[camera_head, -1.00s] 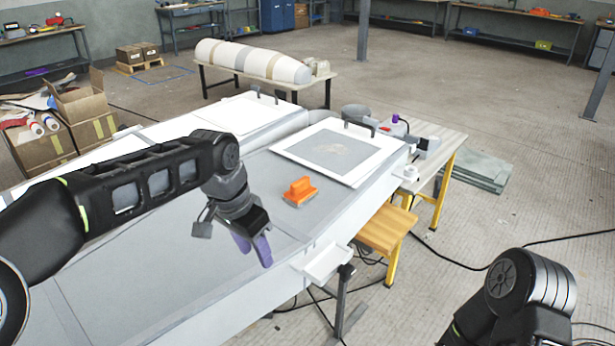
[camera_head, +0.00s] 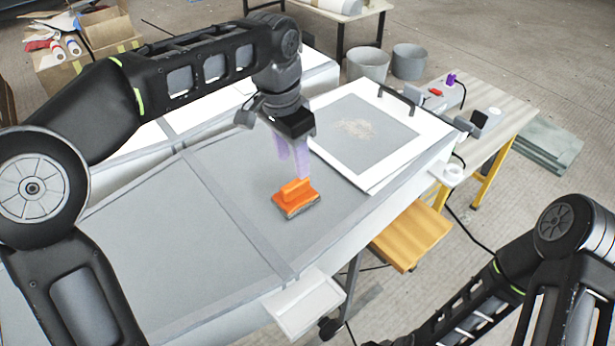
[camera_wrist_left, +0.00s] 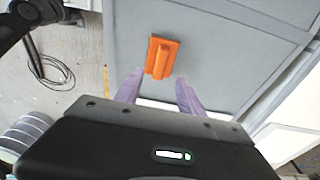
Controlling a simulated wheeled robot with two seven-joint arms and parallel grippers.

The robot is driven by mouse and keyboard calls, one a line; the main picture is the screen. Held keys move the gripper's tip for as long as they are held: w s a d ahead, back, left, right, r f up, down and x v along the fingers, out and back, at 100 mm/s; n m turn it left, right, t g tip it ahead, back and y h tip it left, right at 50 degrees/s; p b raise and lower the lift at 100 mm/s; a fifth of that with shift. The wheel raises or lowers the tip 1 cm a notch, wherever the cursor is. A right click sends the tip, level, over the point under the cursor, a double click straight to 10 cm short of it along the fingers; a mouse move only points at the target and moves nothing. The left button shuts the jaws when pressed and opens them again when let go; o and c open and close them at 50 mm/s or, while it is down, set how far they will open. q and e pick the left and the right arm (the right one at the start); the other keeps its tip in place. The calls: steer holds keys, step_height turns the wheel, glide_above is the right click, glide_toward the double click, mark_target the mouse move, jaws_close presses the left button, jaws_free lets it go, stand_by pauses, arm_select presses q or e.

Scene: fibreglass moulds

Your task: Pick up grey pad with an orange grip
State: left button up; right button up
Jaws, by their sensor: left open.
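The grey pad with an orange grip (camera_head: 296,199) lies on the grey mould surface (camera_head: 215,215), near its right edge. Its grip faces up. My left gripper (camera_head: 291,163) is above and just behind the pad in the head view, with its purple fingers pointing down. It is open and empty, and apart from the pad. In the left wrist view the pad (camera_wrist_left: 162,57) shows its orange top beyond and between the two purple fingers (camera_wrist_left: 158,90). The grey underside is mostly hidden there. My right arm shows at the lower right of the head view, but its gripper is out of view.
A white-framed panel (camera_head: 366,130) lies on the mould behind the pad. A small white tray (camera_head: 303,303) juts from the front edge. A wooden stool (camera_head: 411,235), a side table (camera_head: 510,122) and two grey buckets (camera_head: 368,65) stand to the right and behind. The mould left of the pad is clear.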

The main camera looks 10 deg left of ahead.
mark_target(295, 183)
arm_select(q)
steer(key=shift+s+a, duration=0.1)
steer(key=shift+s, duration=0.1)
steer(key=shift+w+f, duration=0.2)
steer(key=shift+f, duration=1.1)
steer(key=shift+w+d+f+p, duration=0.1)
steer(key=shift+f+p, duration=0.25)
steer(key=shift+f, duration=0.95)
steer(key=shift+w+d+f+p, duration=0.1)
steer(key=shift+f+p, duration=0.25)
steer(key=shift+f, duration=0.95)
jaws_close()
